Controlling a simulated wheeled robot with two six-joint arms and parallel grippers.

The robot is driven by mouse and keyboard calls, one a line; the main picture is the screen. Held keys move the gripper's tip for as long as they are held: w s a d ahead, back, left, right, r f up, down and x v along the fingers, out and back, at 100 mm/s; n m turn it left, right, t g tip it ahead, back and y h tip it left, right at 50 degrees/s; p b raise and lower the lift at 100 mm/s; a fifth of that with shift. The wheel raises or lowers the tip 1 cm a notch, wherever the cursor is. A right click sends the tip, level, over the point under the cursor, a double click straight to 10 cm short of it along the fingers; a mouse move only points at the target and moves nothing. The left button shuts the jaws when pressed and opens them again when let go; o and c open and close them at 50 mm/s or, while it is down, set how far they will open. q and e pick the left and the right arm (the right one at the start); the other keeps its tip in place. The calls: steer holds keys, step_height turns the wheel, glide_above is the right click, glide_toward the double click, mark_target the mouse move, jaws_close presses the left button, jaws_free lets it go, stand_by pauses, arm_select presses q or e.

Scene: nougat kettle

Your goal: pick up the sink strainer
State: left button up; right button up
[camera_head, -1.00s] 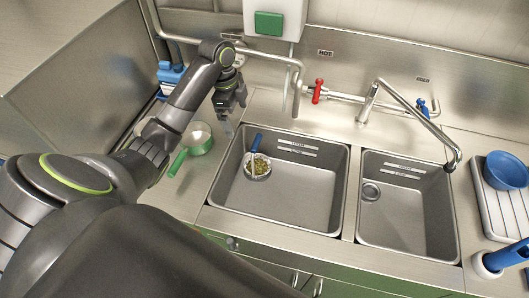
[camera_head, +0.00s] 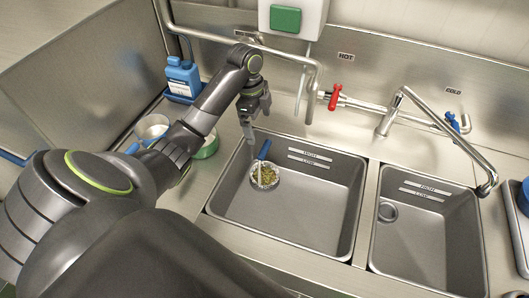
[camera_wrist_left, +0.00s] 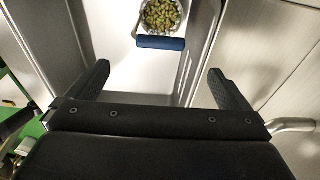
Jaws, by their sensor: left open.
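The sink strainer (camera_head: 264,178) lies in the left basin (camera_head: 310,210), near its left wall. It is a round shallow basket full of green and yellowish bits, with a blue handle (camera_head: 264,149) pointing to the back. In the left wrist view the strainer (camera_wrist_left: 161,15) is at the top edge, partly cut off, with its blue handle (camera_wrist_left: 160,43) nearest me. My left gripper (camera_head: 250,135) is over the basin's back left corner, pointing down. In the wrist view its fingers (camera_wrist_left: 158,72) are wide apart and empty, the handle lying beyond them. My right gripper is not in view.
A right basin (camera_head: 430,240) with a drain is beside the left one. A tap (camera_head: 440,122) and a red valve handle (camera_head: 335,97) are behind.

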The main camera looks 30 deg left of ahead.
arm_select(q)
steer(key=b, duration=0.4)
glide_above(264, 148)
steer(key=a, duration=0.1)
step_height(264, 148, down, 5)
steer(key=shift+f, duration=0.15)
steer(key=f, duration=0.2)
steer(key=f+p, duration=0.1)
steer(key=f, duration=0.1)
steer(key=shift+d, duration=0.4)
steer(key=shift+f, duration=0.45)
steer(key=c, duration=0.9)
steer(key=shift+r, duration=0.1)
steer(key=shift+c, duration=1)
